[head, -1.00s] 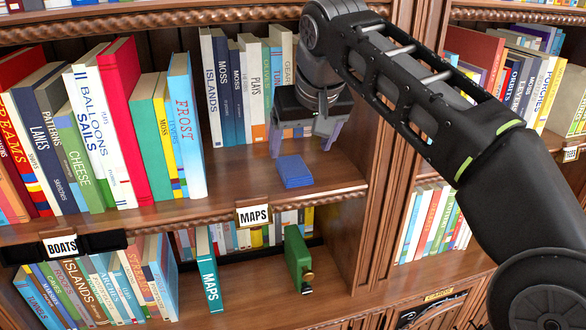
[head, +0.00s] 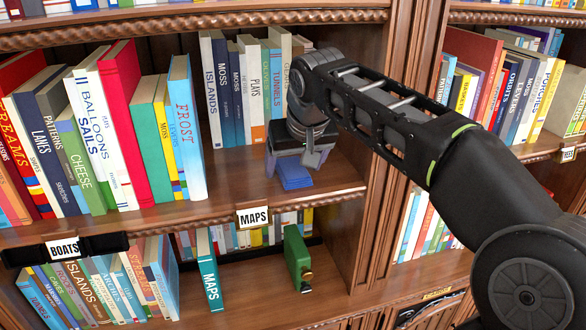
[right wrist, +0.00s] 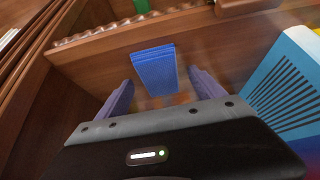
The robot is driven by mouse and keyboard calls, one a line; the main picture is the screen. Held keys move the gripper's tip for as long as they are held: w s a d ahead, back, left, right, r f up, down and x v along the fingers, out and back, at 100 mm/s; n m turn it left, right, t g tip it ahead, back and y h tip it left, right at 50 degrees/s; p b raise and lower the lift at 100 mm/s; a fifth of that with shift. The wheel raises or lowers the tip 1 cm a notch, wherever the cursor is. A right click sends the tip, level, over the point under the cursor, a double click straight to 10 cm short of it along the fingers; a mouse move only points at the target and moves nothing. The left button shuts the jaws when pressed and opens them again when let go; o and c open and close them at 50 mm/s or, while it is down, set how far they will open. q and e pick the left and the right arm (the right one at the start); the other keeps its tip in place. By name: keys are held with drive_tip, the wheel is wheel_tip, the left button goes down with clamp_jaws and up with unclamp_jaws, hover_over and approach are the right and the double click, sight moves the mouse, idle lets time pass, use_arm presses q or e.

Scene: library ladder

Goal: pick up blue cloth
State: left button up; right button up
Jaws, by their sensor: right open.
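The blue cloth (head: 294,178) is a flat folded pad on the middle shelf, behind the MAPS label. My right gripper (head: 292,165) is open, low over the shelf at the cloth's back part, pointing down. In the right wrist view, the cloth (right wrist: 155,68) lies ahead of and partly between the two purple-grey fingers (right wrist: 163,90), with a gap on each side. Its rear part is partly hidden by the gripper in the head view. I cannot tell whether the fingers touch the shelf. My left gripper is not in view.
Upright books (head: 245,90) stand behind the gripper, and a light blue FROST book (head: 187,130) ends the row at left. A wooden upright (head: 398,180) closes the bay at right. A green object (head: 298,257) with a brass knob stands on the lower shelf.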

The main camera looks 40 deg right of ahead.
sight(293, 170)
idle(0.6)
drive_tip(key=c, duration=1.4)
drive_tip(key=shift+r, duration=0.1)
drive_tip(key=shift+c, duration=0.2)
drive_tip(key=shift+a+r+b, duration=0.15)
drive_tip(key=shift+b, duration=0.15)
drive_tip(key=shift+s+r, duration=0.1)
drive_tip(key=shift+r, duration=0.25)
wheel_tip(293, 170, up, 6)
drive_tip(key=shift+f, duration=0.2)
drive_tip(key=shift+s+a+b, duration=0.25)
drive_tip(key=shift+s+a, duration=0.1)
drive_tip(key=shift+a, duration=0.25)
drive_tip(key=shift+s+a+b, duration=0.25)
drive_tip(key=shift+s+a, duration=0.1)
drive_tip(key=shift+a, duration=0.25)
drive_tip(key=s+a+p, duration=0.3)
drive_tip(key=s+a, duration=0.6)
drive_tip(key=a, duration=0.5)
drive_tip(key=shift+a, duration=0.2)
drive_tip(key=shift+w+r, duration=0.1)
